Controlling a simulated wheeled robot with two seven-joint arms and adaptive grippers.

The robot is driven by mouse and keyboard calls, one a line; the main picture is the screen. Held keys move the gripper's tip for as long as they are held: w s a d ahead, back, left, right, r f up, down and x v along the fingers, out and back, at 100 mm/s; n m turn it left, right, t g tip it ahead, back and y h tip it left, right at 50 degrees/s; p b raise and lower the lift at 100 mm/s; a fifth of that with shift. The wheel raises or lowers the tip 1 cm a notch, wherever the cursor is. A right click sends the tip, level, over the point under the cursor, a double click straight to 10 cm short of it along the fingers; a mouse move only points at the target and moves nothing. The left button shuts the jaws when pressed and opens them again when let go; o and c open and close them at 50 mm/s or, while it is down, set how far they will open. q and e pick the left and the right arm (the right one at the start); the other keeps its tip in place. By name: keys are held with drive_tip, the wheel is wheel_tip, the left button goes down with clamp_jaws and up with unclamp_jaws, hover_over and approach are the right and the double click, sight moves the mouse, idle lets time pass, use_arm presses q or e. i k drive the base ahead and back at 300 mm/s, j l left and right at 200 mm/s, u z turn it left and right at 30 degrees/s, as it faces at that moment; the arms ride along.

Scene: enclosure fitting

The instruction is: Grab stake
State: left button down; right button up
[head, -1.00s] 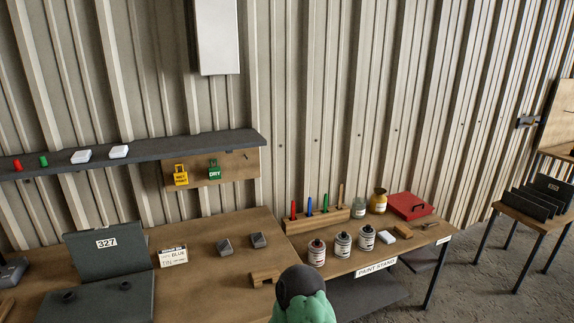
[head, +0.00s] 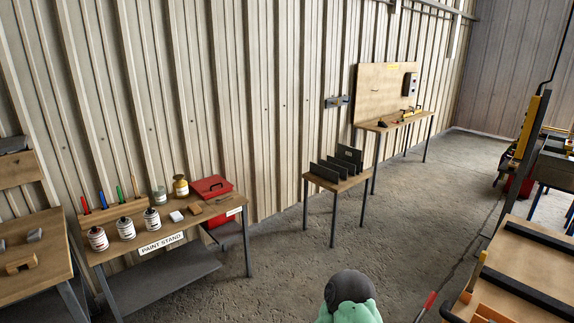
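I cannot pick out a stake for certain. A thin stick with a red upper part (head: 430,299) stands at the bottom edge, left of the near right bench; its lower part is cut off by the picture edge. Neither gripper's fingers show. A dark rounded part with mint green below it, at the bottom centre, appears to be part of my own body.
The paint stand (head: 162,239) with cans, coloured sticks (head: 103,199) and a red box (head: 212,187) is at left. A small table with dark upright plates (head: 336,170) stands by the wall. A wooden bench (head: 525,262) is at near right. Open concrete floor (head: 290,260) lies between.

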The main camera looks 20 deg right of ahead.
sight(483, 257)
drive_tip(key=k+l+z, duration=0.15)
drive_tip(key=l, duration=0.4)
drive_tip(key=k+l+z, duration=0.15)
drive_tip(key=l, duration=0.45)
drive_tip(key=k+l+z, duration=0.15)
drive_tip(key=l, duration=0.45)
drive_tip(key=k+l+z, duration=0.15)
drive_tip(key=l, duration=0.45)
drive_tip(key=k+l+z, duration=0.15)
drive_tip(key=l, duration=0.5)
